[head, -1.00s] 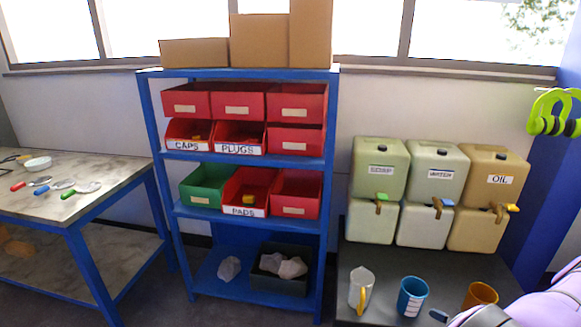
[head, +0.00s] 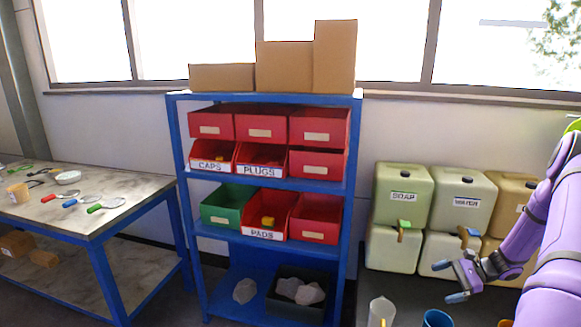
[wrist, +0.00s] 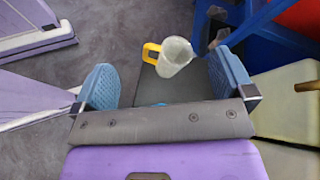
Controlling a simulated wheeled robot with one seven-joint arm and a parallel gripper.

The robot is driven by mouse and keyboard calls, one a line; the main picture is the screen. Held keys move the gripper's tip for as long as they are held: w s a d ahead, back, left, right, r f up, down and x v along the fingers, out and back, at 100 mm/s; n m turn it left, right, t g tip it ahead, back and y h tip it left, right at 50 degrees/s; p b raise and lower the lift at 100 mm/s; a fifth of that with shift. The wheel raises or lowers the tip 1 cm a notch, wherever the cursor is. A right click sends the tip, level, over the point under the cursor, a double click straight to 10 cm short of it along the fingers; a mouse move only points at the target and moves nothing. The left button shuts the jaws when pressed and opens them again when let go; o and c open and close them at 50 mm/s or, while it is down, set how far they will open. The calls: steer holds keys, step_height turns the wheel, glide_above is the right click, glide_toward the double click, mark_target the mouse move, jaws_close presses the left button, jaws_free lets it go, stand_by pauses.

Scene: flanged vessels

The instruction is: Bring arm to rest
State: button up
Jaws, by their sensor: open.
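My purple arm enters the head view from the right, with my gripper (head: 456,282) in front of the soap and water containers. In the wrist view my gripper (wrist: 165,85) has its two blue pads wide apart, with nothing held between them. Beyond the pads, a clear jug with a yellow handle (wrist: 175,56) stands on the dark low table (wrist: 165,88). The jug also shows at the bottom of the head view (head: 381,312), left of and below my gripper. It is apart from my fingers.
A soap container (head: 403,196), a water container (head: 463,201) and an oil container (head: 512,190) stand at right, partly behind my arm. A blue cup (head: 437,318) is below my gripper. A blue shelf (head: 270,187) holds red bins. A workbench (head: 90,205) with tools is at left.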

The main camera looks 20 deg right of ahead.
steer(key=a+r+n+g+h, duration=0.2)
steer(key=a+r+n, duration=0.1)
steer(key=a+r, duration=0.55)
steer(key=a+r+n+g+h, duration=0.1)
steer(key=a+r+n+h, duration=0.4)
steer(key=r, duration=0.7)
steer(key=a+r+n+g, duration=0.2)
steer(key=a+r, duration=0.6)
steer(key=r, duration=0.2)
steer(key=s+a+r+n+t+h, duration=0.2)
steer(key=s+a+r+n, duration=0.2)
steer(key=s, duration=0.5)
steer(key=s+a+r+n+t+h, duration=0.2)
steer(key=s+a+r+n, duration=0.2)
steer(key=s+a+r, duration=0.5)
steer(key=shift+s+a+t+h, duration=0.3)
steer(key=shift+s+a+t, duration=0.1)
steer(key=shift+s, duration=0.2)
